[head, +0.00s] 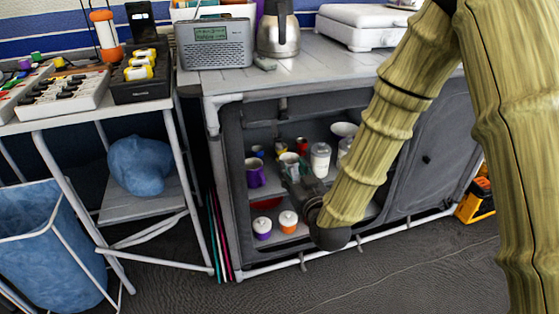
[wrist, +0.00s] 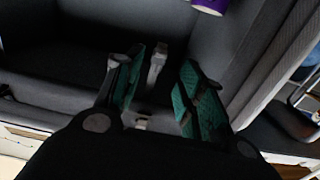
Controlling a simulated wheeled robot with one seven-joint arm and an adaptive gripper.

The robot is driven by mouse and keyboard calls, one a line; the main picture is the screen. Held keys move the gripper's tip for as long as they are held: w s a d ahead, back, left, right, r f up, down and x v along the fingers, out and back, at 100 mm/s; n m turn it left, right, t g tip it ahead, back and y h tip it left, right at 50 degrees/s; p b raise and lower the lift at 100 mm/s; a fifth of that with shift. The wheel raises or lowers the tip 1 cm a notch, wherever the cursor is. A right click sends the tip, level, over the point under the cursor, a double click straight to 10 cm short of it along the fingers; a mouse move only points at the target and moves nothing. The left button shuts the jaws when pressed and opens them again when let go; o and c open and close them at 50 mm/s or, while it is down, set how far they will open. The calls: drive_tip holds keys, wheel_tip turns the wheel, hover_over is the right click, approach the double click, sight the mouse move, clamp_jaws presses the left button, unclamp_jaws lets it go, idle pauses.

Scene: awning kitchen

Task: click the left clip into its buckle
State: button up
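My gripper (head: 297,182) reaches into the open front of the grey fabric cabinet in the head view. In the wrist view my gripper (wrist: 164,68) has its two green-padded fingers apart. A pale grey clip-like piece (wrist: 157,63) stands between the fingers, with gaps to both sides. A smaller pale piece (wrist: 141,123) lies nearer the palm, perhaps the buckle; I cannot tell for sure. Neither piece can be made out in the head view, where my arm and gripper cover part of the opening.
Cups, including a purple mug (head: 255,173), and white-lidded jars (head: 288,221) stand on the cabinet shelves. The cabinet's pale frame post (head: 218,190) borders the opening at left. A radio (head: 214,44) and a kettle (head: 278,30) stand on the worktop. Open floor lies in front.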

sight(281, 149)
drive_tip(key=b+x, duration=0.1)
drive_tip(key=x, duration=0.2)
drive_tip(key=b+x, duration=0.1)
drive_tip(key=x, duration=0.2)
drive_tip(key=b+x, duration=0.1)
drive_tip(key=x, duration=0.2)
drive_tip(key=shift+w+a+r, duration=0.15)
drive_tip(key=shift+a+r, duration=0.05)
drive_tip(key=shift+r, duration=0.2)
drive_tip(key=shift+b+x, duration=0.5)
drive_tip(key=shift+x, duration=0.4)
drive_tip(key=shift+r, duration=0.1)
drive_tip(key=shift+c, duration=0.4)
clamp_jaws()
